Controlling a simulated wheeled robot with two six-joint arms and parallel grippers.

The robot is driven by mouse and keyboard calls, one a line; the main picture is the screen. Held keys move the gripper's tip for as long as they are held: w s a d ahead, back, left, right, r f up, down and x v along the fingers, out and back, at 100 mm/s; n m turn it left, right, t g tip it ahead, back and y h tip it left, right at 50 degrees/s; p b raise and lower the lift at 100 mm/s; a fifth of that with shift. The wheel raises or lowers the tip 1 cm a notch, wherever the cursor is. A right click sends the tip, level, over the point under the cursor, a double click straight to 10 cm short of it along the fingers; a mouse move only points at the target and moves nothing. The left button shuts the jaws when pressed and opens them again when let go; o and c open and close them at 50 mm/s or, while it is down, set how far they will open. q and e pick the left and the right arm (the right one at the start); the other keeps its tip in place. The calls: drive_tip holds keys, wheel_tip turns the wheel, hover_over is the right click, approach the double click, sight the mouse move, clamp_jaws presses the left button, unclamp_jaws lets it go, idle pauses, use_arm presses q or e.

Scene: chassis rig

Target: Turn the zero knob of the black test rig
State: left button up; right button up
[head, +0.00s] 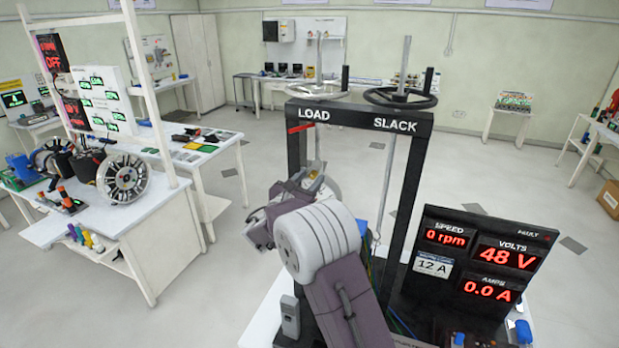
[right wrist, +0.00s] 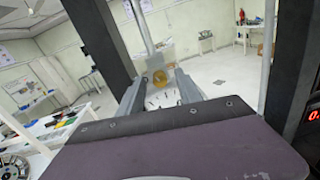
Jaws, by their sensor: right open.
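The black test rig (head: 409,180) stands in front of me in the head view, with LOAD and SLACK lettered on its top beam. A small brass-yellow round knob (right wrist: 159,78), which may be the zero knob, shows in the right wrist view on a pale plate hanging inside the frame. My right gripper (right wrist: 160,88) is open, with one finger to each side of the knob in that view. I cannot tell whether the fingers touch it. In the head view my right arm hides most of this spot. My left gripper is not in view.
A white handwheel (head: 319,92) and a black handwheel (head: 400,97) sit on top of the rig. A readout panel (head: 478,265) at the right shows 0 rpm, 48 V and 0.0 A. The rig's uprights flank my right gripper. A white bench (head: 150,225) stands at left.

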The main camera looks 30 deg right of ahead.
clamp_jaws()
drive_tip(key=shift+f+n+b, duration=0.2)
drive_tip(key=shift+n+b, duration=0.3)
drive_tip(key=shift+r+n, duration=0.15)
drive_tip(key=shift+n, duration=0.45)
unclamp_jaws()
